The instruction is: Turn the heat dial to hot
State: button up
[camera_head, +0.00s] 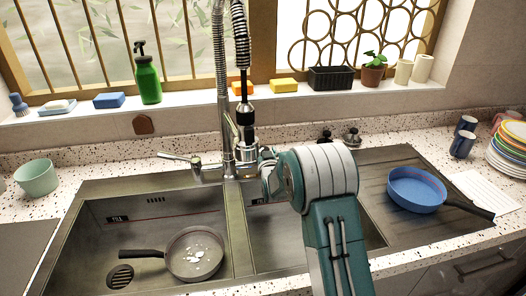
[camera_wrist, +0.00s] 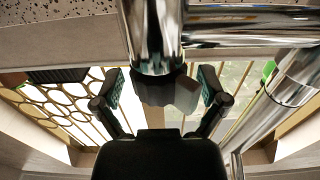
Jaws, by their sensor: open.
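In the wrist view, a chrome cylinder (camera_wrist: 155,35) of the tap ends in a dark and light grey faceted knob (camera_wrist: 180,95), which may be the heat dial; no hot or cold marking is readable. My gripper (camera_wrist: 160,77) is open, one finger on each side of the knob and cylinder end, with gaps visible on both sides. In the head view, my gripper (camera_head: 262,160) is close to the right side of the tap base (camera_head: 246,153), mostly hidden by my arm. The tall spring tap (camera_head: 219,70) stands behind the sink.
A lever (camera_head: 180,156) sticks out left of the tap. The left basin (camera_head: 90,225) holds a frying pan (camera_head: 195,254). A blue pan (camera_head: 415,188) lies on the drainboard at right. Two small knobs (camera_head: 352,137) stand behind the sink. A green bottle (camera_head: 147,75) stands on the sill.

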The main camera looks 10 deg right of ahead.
jog(key=c, duration=1.1)
jog(key=shift+r+n+y, duration=0.1)
jog(key=shift+n+y, duration=0.2)
jog(key=shift+y, duration=0.2)
jog(key=n+y, duration=0.2)
jog(key=y, duration=0.1)
jog(key=n+g+y, duration=0.1)
jog(key=y, duration=0.1)
jog(key=shift+d+n+y, duration=0.15)
jog(key=shift+n+y, duration=0.25)
jog(key=shift+n+g+y, duration=1.2)
jog(key=shift+n+y, duration=0.2)
jog(key=shift+y, duration=0.5)
jog(key=shift+r, duration=0.1)
